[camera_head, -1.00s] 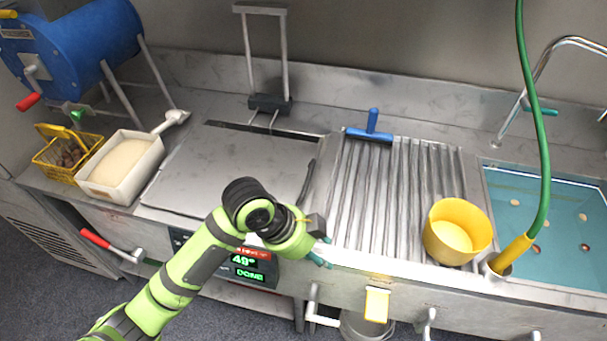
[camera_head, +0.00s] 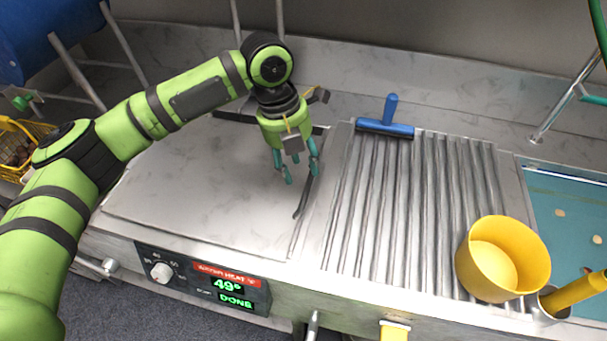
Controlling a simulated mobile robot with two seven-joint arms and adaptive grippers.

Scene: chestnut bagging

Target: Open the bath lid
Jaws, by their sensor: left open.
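The bath lid (camera_head: 190,205) is a flat grey metal plate, lying closed on the counter left of the ribbed drainboard. A dark curved handle (camera_head: 303,198) runs along its right edge. My left gripper (camera_head: 301,178) is open, pointing down over the right part of the lid, close beside the handle. Its teal fingers are apart with nothing seen between them; whether they touch the handle cannot be told. My right gripper is not in view.
A blue squeegee (camera_head: 386,124) lies at the back of the ribbed drainboard (camera_head: 400,200). A yellow bucket (camera_head: 500,258) stands at its front right, beside a water basin (camera_head: 575,222). A control panel (camera_head: 205,280) reads 49° and DONE. A yellow basket (camera_head: 22,128) is at left.

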